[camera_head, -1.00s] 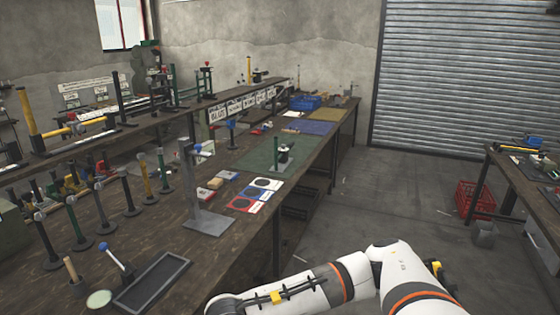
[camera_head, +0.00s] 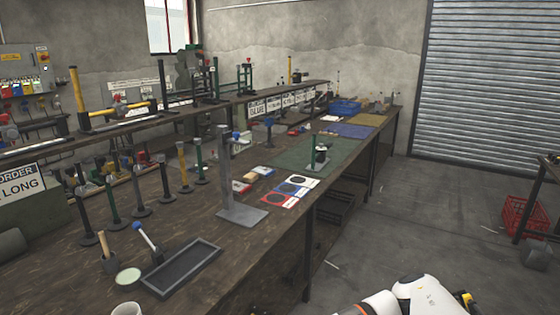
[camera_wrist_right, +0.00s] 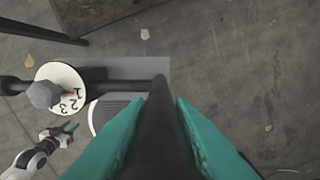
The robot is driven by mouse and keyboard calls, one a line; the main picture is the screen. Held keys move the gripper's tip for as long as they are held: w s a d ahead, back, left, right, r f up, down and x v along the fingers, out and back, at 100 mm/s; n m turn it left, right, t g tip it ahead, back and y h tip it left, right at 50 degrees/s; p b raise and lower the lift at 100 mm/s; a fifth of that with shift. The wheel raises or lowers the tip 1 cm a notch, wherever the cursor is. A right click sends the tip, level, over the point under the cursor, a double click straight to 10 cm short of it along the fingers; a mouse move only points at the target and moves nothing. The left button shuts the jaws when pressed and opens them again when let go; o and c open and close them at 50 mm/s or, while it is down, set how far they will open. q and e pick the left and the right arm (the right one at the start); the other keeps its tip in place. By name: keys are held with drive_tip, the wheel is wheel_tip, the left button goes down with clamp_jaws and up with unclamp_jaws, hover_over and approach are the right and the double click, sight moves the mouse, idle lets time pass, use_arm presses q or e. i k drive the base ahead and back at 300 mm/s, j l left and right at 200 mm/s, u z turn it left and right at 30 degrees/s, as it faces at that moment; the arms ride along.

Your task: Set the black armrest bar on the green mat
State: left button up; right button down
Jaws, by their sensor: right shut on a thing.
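In the right wrist view, my right gripper (camera_wrist_right: 160,135) has its teal fingers shut on a black bar (camera_wrist_right: 155,120). The bar runs away from the camera and meets a dark crosspiece. A white dial (camera_wrist_right: 72,92) with 1, 2 and 3 and a grey knob sits at the left, by a grey plate (camera_wrist_right: 130,68). Bare floor lies behind. My left gripper (camera_wrist_right: 62,133) shows small at the lower left; its jaws are unclear. In the head view, the green mat (camera_head: 290,155) lies on the bench with a small green-columned press (camera_head: 320,158) on it. Neither gripper shows there.
In front of the mat lie printed cards (camera_head: 290,190) and a grey upright stand (camera_head: 229,180). A black tray (camera_head: 180,266) is nearer. Blue (camera_head: 350,130) and yellow (camera_head: 360,119) mats lie farther back.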

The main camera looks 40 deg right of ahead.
sight(296, 156)
drive_tip(key=i+l, duration=0.1)
drive_tip(key=l, duration=0.85)
drive_tip(key=i+l+u, duration=0.1)
drive_tip(key=l, duration=0.35)
drive_tip(key=i+l+u, duration=0.2)
drive_tip(key=l, duration=0.9)
drive_tip(key=l+u, duration=0.2)
drive_tip(key=l, duration=0.95)
drive_tip(key=l+u, duration=0.2)
drive_tip(key=l, duration=0.9)
drive_tip(key=k+l+u, duration=0.2)
drive_tip(key=l, duration=0.95)
drive_tip(key=k+l, duration=0.1)
drive_tip(key=l, duration=0.4)
drive_tip(key=k+l+u, duration=0.1)
drive_tip(key=l, duration=0.35)
drive_tip(key=k+l, duration=0.1)
drive_tip(key=l, duration=0.4)
drive_tip(key=k+l+u, duration=0.1)
drive_tip(key=l, duration=0.35)
